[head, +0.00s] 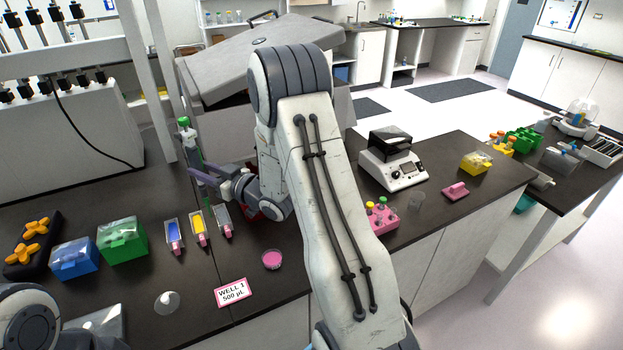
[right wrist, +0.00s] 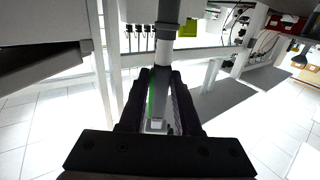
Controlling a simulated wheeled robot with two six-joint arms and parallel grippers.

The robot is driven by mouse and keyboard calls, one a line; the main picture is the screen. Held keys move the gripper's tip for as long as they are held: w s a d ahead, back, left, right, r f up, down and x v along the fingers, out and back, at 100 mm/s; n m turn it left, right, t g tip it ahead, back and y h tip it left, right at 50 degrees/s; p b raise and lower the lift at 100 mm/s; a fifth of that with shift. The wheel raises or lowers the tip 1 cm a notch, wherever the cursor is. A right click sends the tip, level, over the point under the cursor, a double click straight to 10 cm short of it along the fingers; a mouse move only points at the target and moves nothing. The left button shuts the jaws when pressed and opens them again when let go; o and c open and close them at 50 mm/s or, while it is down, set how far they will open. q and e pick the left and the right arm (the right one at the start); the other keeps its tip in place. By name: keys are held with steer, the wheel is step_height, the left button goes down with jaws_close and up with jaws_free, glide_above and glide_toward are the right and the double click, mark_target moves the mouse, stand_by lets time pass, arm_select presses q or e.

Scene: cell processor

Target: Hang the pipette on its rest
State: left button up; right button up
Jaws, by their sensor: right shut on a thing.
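The pipette (head: 189,139) has a green top and stands roughly upright at the left of my right arm in the head view. My right gripper (head: 196,174) is shut on it, above the dark counter. In the right wrist view a green strip of the pipette (right wrist: 151,100) shows between the dark fingers of my right gripper (right wrist: 158,82). My forearm and fingers hide part of it. I cannot clearly make out the pipette's rest. My left gripper is not in view.
A large grey machine (head: 262,55) stands behind my right arm.

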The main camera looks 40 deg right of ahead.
steer(key=s+d+f+m+h+b, duration=0.25)
steer(key=s+d+h, duration=0.3)
steer(key=d, duration=0.65)
steer(key=s+d+f+m+h+b, duration=0.2)
steer(key=s+d+f+m+h, duration=0.3)
steer(key=d, duration=0.7)
steer(key=w+d+r+p, duration=0.1)
steer(key=w+d+r, duration=0.1)
steer(key=w, duration=0.4)
steer(key=shift+d+n, duration=0.15)
steer(key=shift+n, duration=0.3)
steer(key=shift+f+t+y, duration=0.1)
steer(key=shift+t+y, duration=0.2)
steer(key=shift+y, duration=0.05)
